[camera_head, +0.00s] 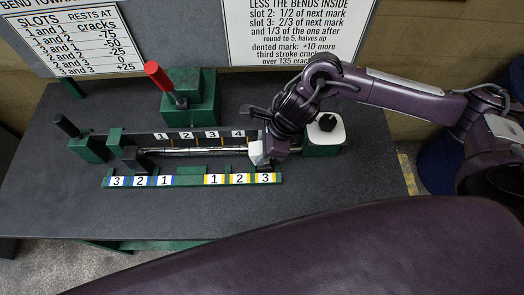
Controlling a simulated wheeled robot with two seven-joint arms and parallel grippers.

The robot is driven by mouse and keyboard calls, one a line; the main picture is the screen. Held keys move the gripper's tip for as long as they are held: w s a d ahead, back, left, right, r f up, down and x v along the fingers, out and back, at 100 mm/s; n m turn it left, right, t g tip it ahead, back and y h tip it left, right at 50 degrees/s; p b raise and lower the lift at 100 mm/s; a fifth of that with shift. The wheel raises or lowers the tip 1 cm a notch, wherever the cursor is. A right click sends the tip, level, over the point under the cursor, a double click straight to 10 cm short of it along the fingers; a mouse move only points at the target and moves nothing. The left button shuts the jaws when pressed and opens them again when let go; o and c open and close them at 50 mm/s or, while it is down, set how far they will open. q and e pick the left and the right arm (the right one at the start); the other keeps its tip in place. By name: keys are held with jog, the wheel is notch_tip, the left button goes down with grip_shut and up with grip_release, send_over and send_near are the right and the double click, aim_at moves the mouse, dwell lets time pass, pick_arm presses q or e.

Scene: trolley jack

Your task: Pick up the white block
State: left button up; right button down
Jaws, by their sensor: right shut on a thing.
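A small white block (257,153) shows at the tip of my right gripper (264,148), at the right end of the bench fixture, just above the front strip's yellow-edged 3. My right gripper is shut on it, and the wrist hides part of the block. I cannot tell whether block and rod touch. My left gripper is out of view.
A front strip (190,181) carries number plates, and a back row (200,134) is numbered 1 to 4. A red-handled lever (160,76) rises from a green block behind. A black-handled lever (68,127) stands at left, a white plate with black knob (327,128) at right.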

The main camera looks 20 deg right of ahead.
notch_tip(320, 180, up, 8)
jog(key=shift+w+b, duration=0.15)
jog(key=shift+b, duration=0.5)
notch_tip(320, 180, up, 12)
jog(key=p, duration=0.2)
jog(key=shift+s+d+f+t+y+p, duration=0.15)
jog(key=shift+d+f+y+p, duration=0.3)
jog(key=shift+f, duration=2.75)
jog(key=shift+s+d+f+t+y+p, duration=0.15)
jog(key=shift+f+y+p, duration=0.55)
jog(key=shift+f, duration=2.5)
jog(key=shift+s+d+f+t+y+p, duration=0.1)
jog(key=shift+d+f+y+p, duration=0.5)
jog(key=shift+f, duration=2.6)
jog(key=shift+a+h, duration=0.3)
jog(key=shift+h, duration=0.05)
jog(key=shift+f+b, duration=0.4)
jog(key=shift+f, duration=0.2)
